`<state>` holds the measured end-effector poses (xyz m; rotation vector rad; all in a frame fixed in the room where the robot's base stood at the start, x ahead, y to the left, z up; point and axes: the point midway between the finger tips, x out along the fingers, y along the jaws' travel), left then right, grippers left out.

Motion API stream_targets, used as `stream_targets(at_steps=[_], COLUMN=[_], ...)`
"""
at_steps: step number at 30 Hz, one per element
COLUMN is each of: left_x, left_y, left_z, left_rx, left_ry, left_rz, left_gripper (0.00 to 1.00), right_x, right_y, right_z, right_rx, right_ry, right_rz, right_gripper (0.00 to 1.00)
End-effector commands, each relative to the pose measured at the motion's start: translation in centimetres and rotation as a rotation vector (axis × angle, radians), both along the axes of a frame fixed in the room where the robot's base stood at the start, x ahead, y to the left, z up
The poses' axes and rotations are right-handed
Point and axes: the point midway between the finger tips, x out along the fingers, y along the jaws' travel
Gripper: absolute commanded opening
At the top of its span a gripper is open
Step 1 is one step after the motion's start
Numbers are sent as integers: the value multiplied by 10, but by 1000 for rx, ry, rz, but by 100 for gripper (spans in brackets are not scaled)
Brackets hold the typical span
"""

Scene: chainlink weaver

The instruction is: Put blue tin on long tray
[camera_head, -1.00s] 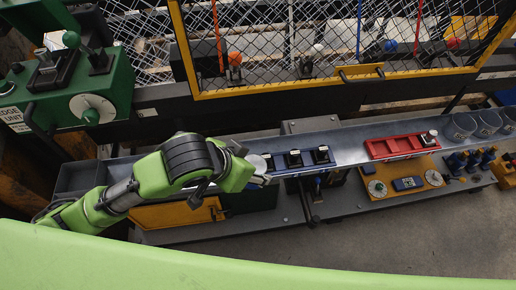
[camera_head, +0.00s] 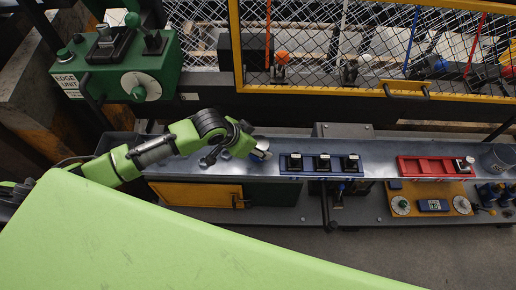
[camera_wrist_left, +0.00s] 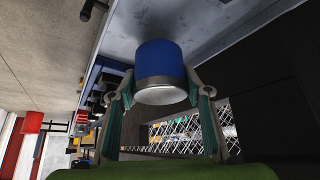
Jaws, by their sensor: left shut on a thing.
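My left gripper (camera_head: 254,148) is shut on the blue tin (camera_head: 262,152), over the grey metal shelf just left of a blue holder. The left wrist view shows the blue tin (camera_wrist_left: 161,66) between the two fingers (camera_wrist_left: 160,100), with its silvery end toward the camera. The grey surface lies close behind the tin; I cannot tell whether they touch. A long red tray (camera_head: 425,174) sits farther right on the shelf, with a small pale-topped item at its right end. My right gripper is not in view.
The blue holder (camera_head: 306,173) carries three dark square pieces and lies between my left gripper and the red tray. A grey cup (camera_head: 497,158) stands at the far right. A yellow-framed mesh fence (camera_head: 330,92) rises behind. The shelf between blue holder and red tray is clear.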

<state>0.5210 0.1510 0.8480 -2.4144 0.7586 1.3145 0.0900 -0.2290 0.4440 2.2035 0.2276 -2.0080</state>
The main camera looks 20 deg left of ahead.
Motion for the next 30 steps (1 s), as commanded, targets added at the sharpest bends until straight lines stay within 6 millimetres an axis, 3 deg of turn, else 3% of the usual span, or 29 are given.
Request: stream_targets(at_steps=[5, 15, 16, 18, 30], left_x=[-1, -1, -2, -2, -2], left_y=[-1, -2, -1, -1, 0], left_z=[-17, -21, -22, -22, -17], left_rx=[0, -1, 0, 0, 1], left_ry=[1, 0, 1, 1, 1], left_rz=[-3, -3, -2, -3, -2], left_gripper=[18, 18, 48, 62, 62], right_x=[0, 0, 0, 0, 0], right_y=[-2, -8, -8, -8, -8], right_z=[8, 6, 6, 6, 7], right_rx=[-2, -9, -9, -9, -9], right_ry=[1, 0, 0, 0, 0], right_rz=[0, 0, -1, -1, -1], right_gripper=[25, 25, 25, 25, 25])
